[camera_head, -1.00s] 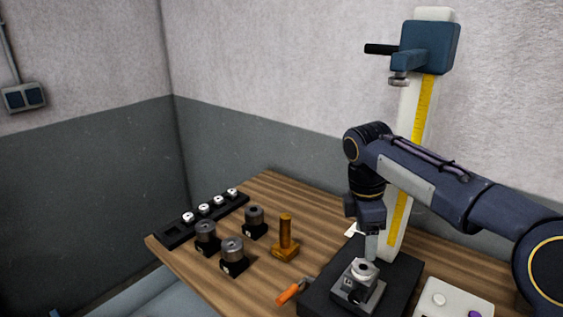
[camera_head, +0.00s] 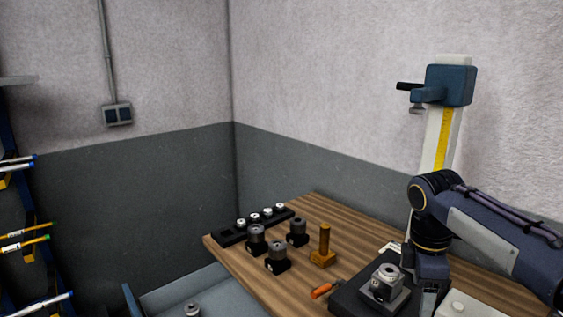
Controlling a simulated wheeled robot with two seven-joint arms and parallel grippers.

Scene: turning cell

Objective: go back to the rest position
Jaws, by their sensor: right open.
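My right gripper (camera_head: 430,297) hangs pointing down at the right of the camera_head view, beside the grey metal fixture (camera_head: 385,283) on the black base plate (camera_head: 349,297). It is open, and I see nothing between its fingers. A round metal part sits in the fixture. The right arm comes in from the right edge. My left gripper is not in view.
A measuring column (camera_head: 441,140) with a blue head stands behind the arm. On the wooden table (camera_head: 268,291) are a black rack (camera_head: 230,236) of metal parts, several dark blocks with cylinders, a brass stand (camera_head: 323,250) and an orange-handled tool (camera_head: 322,291). A shelf stands far left.

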